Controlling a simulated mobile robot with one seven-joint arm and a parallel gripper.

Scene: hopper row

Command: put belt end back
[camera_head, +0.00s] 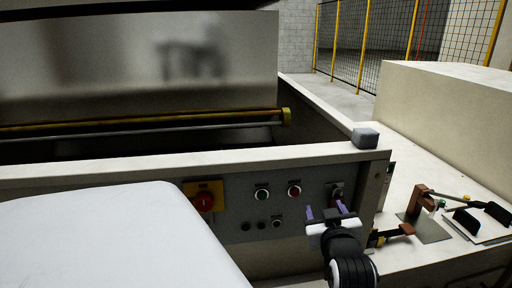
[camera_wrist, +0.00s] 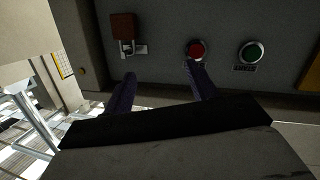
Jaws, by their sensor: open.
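My gripper (camera_head: 327,210) is open in front of the grey control panel (camera_head: 232,236), with its two purple fingers pointing at the panel's right part. In the wrist view the gap between the fingertips (camera_wrist: 160,72) is empty. A brown block on a small metal fitting (camera_wrist: 124,26) sits on the panel just beyond one finger, and a red button (camera_wrist: 197,50) just beyond the other. I cannot make out a belt end for certain. A small yellow and black piece with a brown end (camera_head: 400,230) shows right of the gripper, partly hidden by the panel's corner.
The panel also bears a red knob on yellow (camera_head: 204,201) and a green button (camera_head: 262,194). A grey block (camera_head: 365,138) sits on the machine's rim corner. A brown bracket (camera_head: 416,204) and black-handled items (camera_head: 467,222) lie on the right ledge. A white rounded surface fills the lower left.

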